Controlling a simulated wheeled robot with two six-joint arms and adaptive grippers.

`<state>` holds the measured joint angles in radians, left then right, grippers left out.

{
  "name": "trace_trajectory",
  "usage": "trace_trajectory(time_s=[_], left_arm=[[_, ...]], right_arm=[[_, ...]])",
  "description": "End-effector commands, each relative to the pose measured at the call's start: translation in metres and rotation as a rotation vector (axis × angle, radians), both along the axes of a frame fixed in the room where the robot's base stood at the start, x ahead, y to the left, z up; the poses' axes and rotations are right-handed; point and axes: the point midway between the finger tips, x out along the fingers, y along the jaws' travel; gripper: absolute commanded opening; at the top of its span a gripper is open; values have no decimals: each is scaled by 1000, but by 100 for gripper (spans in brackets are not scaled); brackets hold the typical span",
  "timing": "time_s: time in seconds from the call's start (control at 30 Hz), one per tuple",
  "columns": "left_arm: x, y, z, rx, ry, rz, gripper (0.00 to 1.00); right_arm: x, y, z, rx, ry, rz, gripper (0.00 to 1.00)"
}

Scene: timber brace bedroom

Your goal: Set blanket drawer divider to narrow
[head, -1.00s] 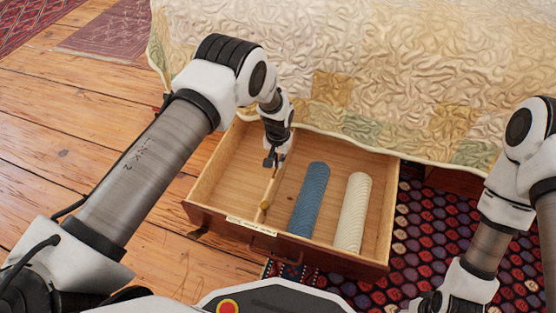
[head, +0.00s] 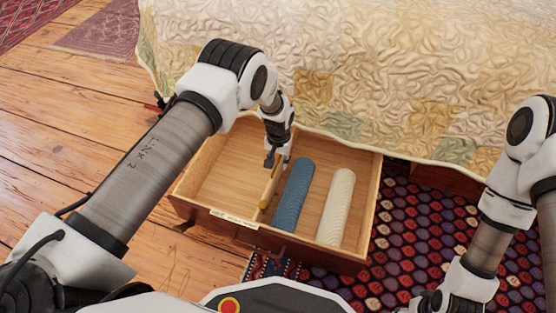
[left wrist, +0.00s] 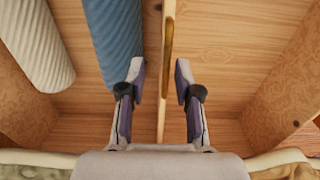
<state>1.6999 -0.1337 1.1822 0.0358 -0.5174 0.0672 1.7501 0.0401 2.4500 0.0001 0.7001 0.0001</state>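The drawer (head: 372,235) is pulled out under the bed. Its thin wooden divider (head: 270,187), with a brass knob (head: 263,204) near the front, runs front to back. It stands left of a blue ribbed roll (head: 294,195) and a cream ribbed roll (head: 336,205), close to the blue one. My left gripper (head: 277,160) is down over the rear of the divider. In the left wrist view the open fingers (left wrist: 159,85) straddle the divider (left wrist: 166,60), the right finger nearer it; contact is unclear. My right gripper (head: 428,302) is low at the right, its fingers unclear.
The compartment left of the divider (head: 222,170) is empty. A quilt (head: 400,70) hangs over the bed behind the drawer. A patterned rug (head: 425,235) lies to the right, bare floorboards (head: 60,160) to the left. A label (head: 233,218) is on the drawer front.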

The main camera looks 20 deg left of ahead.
Motion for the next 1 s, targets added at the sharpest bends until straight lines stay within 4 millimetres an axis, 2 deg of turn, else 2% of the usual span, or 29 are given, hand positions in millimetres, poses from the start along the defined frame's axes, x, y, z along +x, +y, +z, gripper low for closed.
trace_trajectory(time_s=[0.13, 0.23, 0.5, 0.67, 0.8, 1.0], left_arm=[[1, 0, 3, 0, -1, 0, 33], [1, 0, 15, 0, -2, 0, 33], [2, -1, 81, 0, -3, -1, 33], [1, -1, 111, 0, -2, -2, 33], [0, -2, 120, 0, 0, -1, 33], [0, -2, 120, 0, 0, -2, 33]], right_arm=[[0, 0, 0, 0, 0, 0, 52], [0, 0, 0, 0, 0, 0, 52], [0, 0, 0, 0, 0, 0, 52], [0, 0, 0, 0, 0, 0, 52], [0, 0, 0, 0, 0, 0, 52], [0, 0, 0, 0, 0, 0, 52]])
